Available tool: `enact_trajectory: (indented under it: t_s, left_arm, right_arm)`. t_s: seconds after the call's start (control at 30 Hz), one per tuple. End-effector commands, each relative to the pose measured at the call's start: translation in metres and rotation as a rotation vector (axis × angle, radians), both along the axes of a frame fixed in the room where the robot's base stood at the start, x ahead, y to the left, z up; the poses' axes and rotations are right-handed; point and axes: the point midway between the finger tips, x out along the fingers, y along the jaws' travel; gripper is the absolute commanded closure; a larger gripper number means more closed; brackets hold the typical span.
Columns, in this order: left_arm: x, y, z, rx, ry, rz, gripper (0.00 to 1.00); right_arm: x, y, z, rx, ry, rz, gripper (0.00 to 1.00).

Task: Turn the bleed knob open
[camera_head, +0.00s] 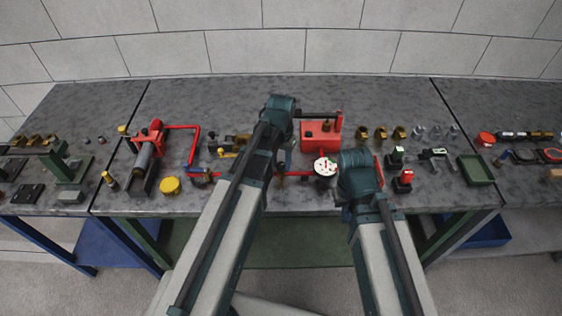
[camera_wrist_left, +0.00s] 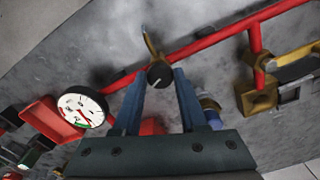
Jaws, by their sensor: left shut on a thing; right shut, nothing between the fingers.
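The bleed knob (camera_wrist_left: 159,75), small, round and black with a pale line across its face, shows in the left wrist view beside the red pipe (camera_wrist_left: 195,48). My left gripper (camera_wrist_left: 158,82) is shut on the knob, one blue finger on each side. In the head view my left gripper (camera_head: 288,158) reaches down over the pump line, and the arm hides the knob. My right gripper (camera_head: 343,203) is shut and empty near the table's front, mostly hidden by its own arm.
A white pressure gauge (camera_head: 325,166) stands just right of my left gripper; it also shows in the left wrist view (camera_wrist_left: 82,110). A red box (camera_head: 318,134) stands behind. A yellow cap (camera_head: 169,186) lies left. Several brass fittings (camera_head: 381,132) stand at the back right.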

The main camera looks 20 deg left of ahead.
Motion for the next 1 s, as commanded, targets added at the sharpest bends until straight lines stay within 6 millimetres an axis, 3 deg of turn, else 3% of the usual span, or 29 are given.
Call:
enact_trajectory:
  t_s: [0.3,0.87,0.9,1.0]
  left_arm:
    - [-0.0004,-0.0003,-0.0002,-0.001,0.001,0.116,1.0]
    - [-0.0005,-0.0002,-0.0002,-0.001,0.001,0.142,1.0]
    - [-0.0005,-0.0002,-0.0002,-0.001,0.001,0.142,0.55]
    - [-0.0004,-0.0002,-0.0002,0.0,0.001,0.141,0.37]
  right_arm:
    - [0.0,0.0,-0.0002,0.0,0.0,0.0,1.0]
    - [0.0,0.0,-0.0002,0.0,0.0,0.0,1.0]
    - [0.0,0.0,-0.0002,0.0,0.0,0.0,1.0]
    - [0.0,0.0,-0.0002,0.0,0.0,0.0,1.0]
